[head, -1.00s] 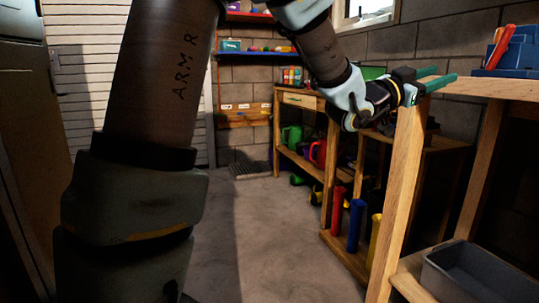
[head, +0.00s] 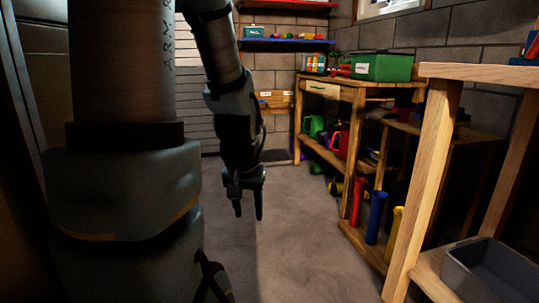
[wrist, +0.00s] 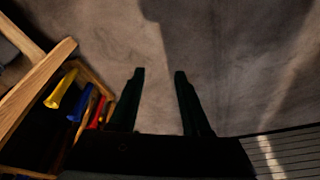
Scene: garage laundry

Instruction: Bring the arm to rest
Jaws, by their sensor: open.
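My gripper (head: 249,205) hangs fingers down over the open floor in the head view, left of the wooden workbenches. Its two dark green fingers stand apart with nothing between them. In the wrist view my gripper (wrist: 159,75) also shows open and empty, with bare grey floor beyond the fingertips. My arm is bent, with its forearm coming down from the top of the head view.
A wooden bench (head: 440,125) stands at the right, with a grey bin (head: 490,272) on its lower shelf. Behind it, another bench holds a green box (head: 381,67). Red, blue (head: 376,217) and yellow cylinders stand low. The floor (head: 300,240) between is clear.

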